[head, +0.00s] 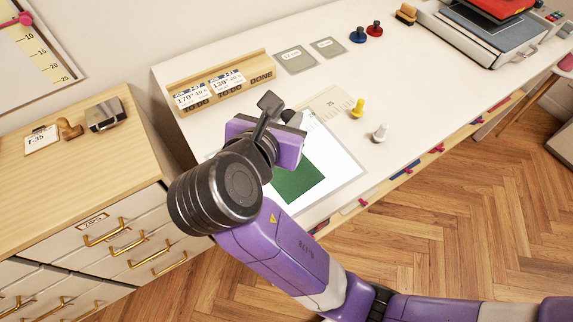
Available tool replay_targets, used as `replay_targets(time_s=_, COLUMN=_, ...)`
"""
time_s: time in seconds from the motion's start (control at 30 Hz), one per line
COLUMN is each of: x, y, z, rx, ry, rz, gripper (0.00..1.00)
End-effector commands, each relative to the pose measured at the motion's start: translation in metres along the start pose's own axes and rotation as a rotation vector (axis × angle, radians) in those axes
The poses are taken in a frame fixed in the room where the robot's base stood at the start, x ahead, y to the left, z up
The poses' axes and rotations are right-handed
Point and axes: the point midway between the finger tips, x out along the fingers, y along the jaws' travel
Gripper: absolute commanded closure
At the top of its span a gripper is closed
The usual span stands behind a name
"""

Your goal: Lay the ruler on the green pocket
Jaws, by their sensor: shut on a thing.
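A pale beige ruler (338,104) with dark tick marks and a number shows just right of my gripper, over the white table. My gripper (294,119) is shut on the ruler; the hand hides its fingertips and the ruler's near end. I cannot tell whether the ruler touches the table. The green pocket (298,182) is a flat green piece on a white, grey-edged sheet (340,168). It lies below and in front of my gripper, and my arm hides its left part.
A wooden card holder (262,75) stands at the back left of the white table (420,95). Yellow (358,108) and white (380,132) pawn-shaped pieces stand right of the sheet. Two grey squares (296,62) lie behind. A wooden drawer cabinet (60,178) stands left.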

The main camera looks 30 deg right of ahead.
Motion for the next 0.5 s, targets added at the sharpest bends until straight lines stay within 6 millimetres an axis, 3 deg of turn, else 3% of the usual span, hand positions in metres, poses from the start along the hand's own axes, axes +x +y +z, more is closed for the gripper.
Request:
replay_targets(time_s=0.03, x=0.008, y=-0.001, z=-0.015, rx=-0.009, ry=0.001, rz=-0.003, gripper=1.00)
replay_targets(time_s=0.3, x=0.040, y=-0.001, z=-0.072, rx=-0.009, ry=0.000, rz=-0.002, gripper=1.00)
replay_targets(time_s=0.5, x=0.057, y=0.000, z=-0.104, rx=-0.006, ry=0.000, rz=0.002, gripper=1.00)
